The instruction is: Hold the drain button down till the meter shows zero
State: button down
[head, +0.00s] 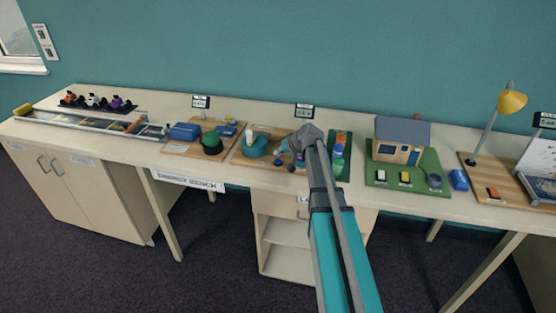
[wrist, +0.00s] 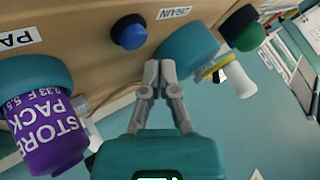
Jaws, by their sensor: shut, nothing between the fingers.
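A round blue button (wrist: 130,32) on a dark base stands on the wooden board beside a white DRAIN label (wrist: 173,13). My gripper (wrist: 159,66) is shut and empty, with its fingertips to the right of the blue button in the wrist view. The tips overlap a teal rounded part (wrist: 188,48); I cannot tell whether they touch it. The button's top shows uncovered. In the head view my gripper (head: 298,143) is over the middle board. A small meter (head: 304,111) stands behind it; its digits are too small to read surely.
A dark green knob (wrist: 244,28) is to the right. In the head view, a model house (head: 402,137) stands right of my arm and a lamp (head: 510,102) farther right.

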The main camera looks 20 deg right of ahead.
aim_at(278, 161)
jog(key=shift+r+p, duration=1.9)
jog(key=shift+r, duration=0.25)
jog(key=shift+a, duration=0.1)
jog(key=s+a+f+n+g+h, duration=0.1)
jog(key=s+a+f+g, duration=0.1)
jog(key=s+a, duration=0.3)
jog(key=s+a+f+g+h, duration=0.1)
jog(key=s+a+g+h, duration=0.1)
jog(key=s, duration=1.1)
jog(key=s+a+f+n+g+h, duration=0.1)
jog(key=s+a+f+g, duration=0.1)
jog(key=s+a, duration=0.5)
jog(key=s+g, duration=0.1)
jog(key=s, duration=0.2)
jog(key=shift+a+f+n+g+h, duration=0.3)
jog(key=shift+a+f+g+h, duration=0.05)
jog(key=shift+g+h, duration=0.05)
